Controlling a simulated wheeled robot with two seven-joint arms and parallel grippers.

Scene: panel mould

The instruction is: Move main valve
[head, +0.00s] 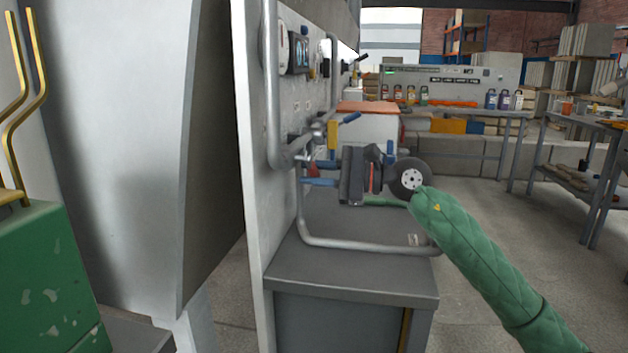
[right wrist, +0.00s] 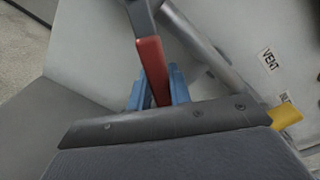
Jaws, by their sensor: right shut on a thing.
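My right gripper (head: 320,173) reaches left to the panel's pipework. Its blue fingers (right wrist: 156,92) are shut on a red valve handle (right wrist: 152,68), with one finger on each side. In the head view a little of the red handle (head: 313,171) shows between the fingers. In the right wrist view the handle runs up to a grey metal fitting at the top edge. No label naming this valve as the main one is readable. My left gripper is not in view.
A yellow handle (head: 332,135) and a blue handle (head: 350,118) stick out close above my right gripper. A grey pipe (head: 365,245) loops over the grey cabinet (head: 350,278) below. The panel (right wrist: 235,45) carries a VENT label.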

